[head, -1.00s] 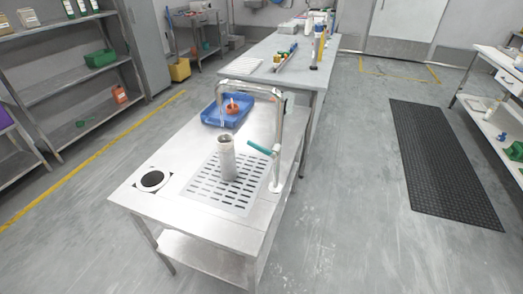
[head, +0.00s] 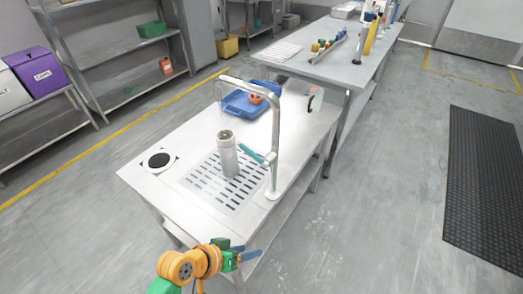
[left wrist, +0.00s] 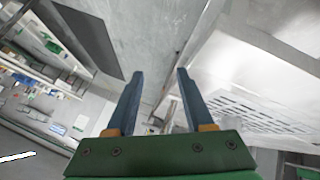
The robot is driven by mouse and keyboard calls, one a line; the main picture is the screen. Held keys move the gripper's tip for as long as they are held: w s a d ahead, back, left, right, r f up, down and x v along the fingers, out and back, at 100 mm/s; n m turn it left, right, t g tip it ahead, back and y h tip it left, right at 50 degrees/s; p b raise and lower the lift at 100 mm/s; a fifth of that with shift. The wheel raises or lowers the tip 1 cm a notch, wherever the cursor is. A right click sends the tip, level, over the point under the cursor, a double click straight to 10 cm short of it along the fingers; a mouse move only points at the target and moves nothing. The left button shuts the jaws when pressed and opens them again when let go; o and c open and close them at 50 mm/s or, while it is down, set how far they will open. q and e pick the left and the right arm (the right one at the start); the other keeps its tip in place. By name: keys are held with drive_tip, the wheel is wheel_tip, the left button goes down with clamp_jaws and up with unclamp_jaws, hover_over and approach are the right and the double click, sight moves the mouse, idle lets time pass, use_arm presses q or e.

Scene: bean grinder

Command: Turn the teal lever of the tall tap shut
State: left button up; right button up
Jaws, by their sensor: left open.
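The tall tap (head: 277,130) is a silver pipe that rises from the right side of the steel table and bends over to the left. Its teal lever (head: 253,154) sticks out to the left from low on the pipe, pointing toward the grey cylinder (head: 228,153) on the slotted drain. My left gripper (head: 254,254) is low at the table's front edge, in front of and below the tap, apart from the lever. In the left wrist view its two blue fingers (left wrist: 156,75) are spread with nothing between them. My right gripper is not in view.
The steel table (head: 148,186) has a slotted drain plate (head: 206,190) and a round black hole (head: 159,160). A blue tray (head: 237,107) with an orange item lies behind the tap. A longer table (head: 305,67) stands behind. The floor at right is clear up to a black mat (head: 487,185).

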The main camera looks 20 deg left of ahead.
use_arm(q)
drive_tip(key=w+a+r+n+t+h, duration=0.25)
drive_tip(key=w+r+n+t, duration=0.3)
drive_tip(key=w+r, duration=0.35)
drive_tip(key=n+t+y, duration=0.1)
drive_tip(key=n+t, duration=0.3)
drive_tip(key=t, duration=0.1)
approach(245, 151)
drive_tip(key=x, duration=0.4)
drive_tip(key=shift+n, duration=0.25)
drive_tip(key=p+x, duration=0.1)
drive_tip(key=x, duration=0.5)
drive_tip(key=shift+w+d, duration=0.1)
drive_tip(key=shift+w, duration=0.2)
drive_tip(key=shift+s, duration=0.1)
clamp_jaws()
